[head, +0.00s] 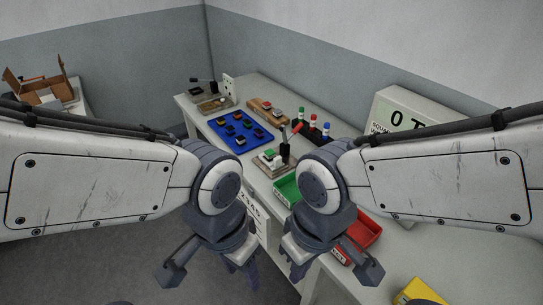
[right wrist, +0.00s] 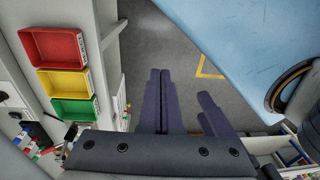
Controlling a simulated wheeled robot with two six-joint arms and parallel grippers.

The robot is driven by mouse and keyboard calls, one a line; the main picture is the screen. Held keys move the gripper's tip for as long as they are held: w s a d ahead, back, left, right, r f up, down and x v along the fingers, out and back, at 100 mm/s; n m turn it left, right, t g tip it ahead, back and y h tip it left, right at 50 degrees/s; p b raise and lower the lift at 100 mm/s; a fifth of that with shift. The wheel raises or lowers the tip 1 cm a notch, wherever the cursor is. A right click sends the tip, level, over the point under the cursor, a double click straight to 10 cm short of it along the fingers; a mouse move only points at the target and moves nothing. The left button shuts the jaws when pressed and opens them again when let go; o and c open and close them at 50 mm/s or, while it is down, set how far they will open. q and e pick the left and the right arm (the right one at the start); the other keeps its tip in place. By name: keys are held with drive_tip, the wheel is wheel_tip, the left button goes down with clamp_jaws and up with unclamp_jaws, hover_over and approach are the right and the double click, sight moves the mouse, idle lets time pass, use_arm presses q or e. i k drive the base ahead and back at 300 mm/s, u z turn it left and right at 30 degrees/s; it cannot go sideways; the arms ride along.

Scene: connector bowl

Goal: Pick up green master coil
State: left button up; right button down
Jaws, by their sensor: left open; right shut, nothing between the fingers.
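A green-topped black piece (head: 301,113) stands in a row with a red-topped piece (head: 313,119) and a blue-topped piece (head: 326,129) at the back of the bench. A small fixture with a green top (head: 270,153) sits nearer. I cannot tell for certain which green item is the master coil. My left gripper (head: 241,272) is open and empty, low in front of the bench. My right gripper (head: 298,268) is shut and empty beside it, also away from the pieces; its closed fingers show in the right wrist view (right wrist: 161,95).
The white bench (head: 196,112) carries a blue tray (head: 219,127) of dark connectors. A green bin (head: 286,188) and a red bin (head: 362,235) line the near side; a yellow bin (right wrist: 63,83) sits between them in the right wrist view. A cardboard box (head: 30,90) stands far left.

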sight(270, 154)
drive_tip(key=z, duration=0.05)
drive_tip(key=k, duration=0.45)
drive_tip(key=u, duration=1.2)
drive_tip(key=i, duration=1.2)
drive_tip(key=z, duration=0.75)
drive_tip(key=i, duration=0.45)
drive_tip(key=z, duration=0.45)
